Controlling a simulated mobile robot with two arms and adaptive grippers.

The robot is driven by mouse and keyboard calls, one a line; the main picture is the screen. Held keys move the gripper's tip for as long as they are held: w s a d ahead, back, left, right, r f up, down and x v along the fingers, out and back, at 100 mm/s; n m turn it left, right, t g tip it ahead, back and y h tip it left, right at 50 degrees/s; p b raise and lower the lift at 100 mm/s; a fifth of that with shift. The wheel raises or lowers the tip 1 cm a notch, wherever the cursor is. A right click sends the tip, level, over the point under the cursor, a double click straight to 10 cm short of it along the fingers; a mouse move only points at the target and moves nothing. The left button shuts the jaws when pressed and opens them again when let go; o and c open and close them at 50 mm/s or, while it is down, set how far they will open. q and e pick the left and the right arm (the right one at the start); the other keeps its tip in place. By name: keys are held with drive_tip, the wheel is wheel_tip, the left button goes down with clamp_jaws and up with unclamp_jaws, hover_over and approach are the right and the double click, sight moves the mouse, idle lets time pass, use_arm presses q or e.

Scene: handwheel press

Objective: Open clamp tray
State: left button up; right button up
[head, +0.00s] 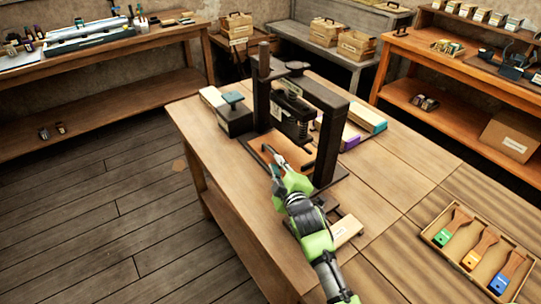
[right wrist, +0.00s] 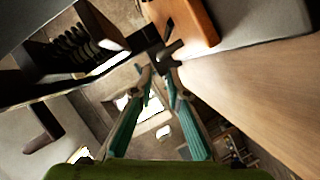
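The dark handwheel press (head: 329,140) stands on the wooden workbench. Low in its frame lies an orange-brown plate-like part (head: 296,157), apparently the clamp tray; it also shows at the top of the right wrist view (right wrist: 188,18). My right gripper (head: 271,154) is at the tray's near left side. In the right wrist view, its two teal fingers (right wrist: 158,72) stand a little apart. A dark handle-like piece (right wrist: 163,48) shows just beyond the fingertips; I cannot tell whether they touch it. My left gripper is not in view.
A box of brushes (head: 477,250) lies at the bench's right. A teal-topped block (head: 234,116) stands left of the press, and colored boxes (head: 366,118) lie behind its right post. A pale block (head: 346,230) lies beside my right arm. Bare bench lies at the front left.

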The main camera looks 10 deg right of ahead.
sight(271, 150)
drive_tip(key=b+x, duration=0.4)
drive_tip(key=x, duration=0.1)
drive_tip(key=b+x, duration=0.2)
drive_tip(key=x, duration=0.1)
drive_tip(key=shift+w+f+b, duration=0.15)
drive_tip(key=shift+f+b, duration=0.15)
drive_tip(key=shift+w+b, duration=0.4)
drive_tip(key=shift+w, duration=0.1)
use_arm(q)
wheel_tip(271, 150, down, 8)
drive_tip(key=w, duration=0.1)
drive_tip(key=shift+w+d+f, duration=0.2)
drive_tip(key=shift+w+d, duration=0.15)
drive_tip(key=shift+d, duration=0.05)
use_arm(e)
drive_tip(key=shift+w+r, duration=0.1)
drive_tip(key=shift+w, duration=0.05)
drive_tip(key=shift+c, duration=0.3)
clamp_jaws()
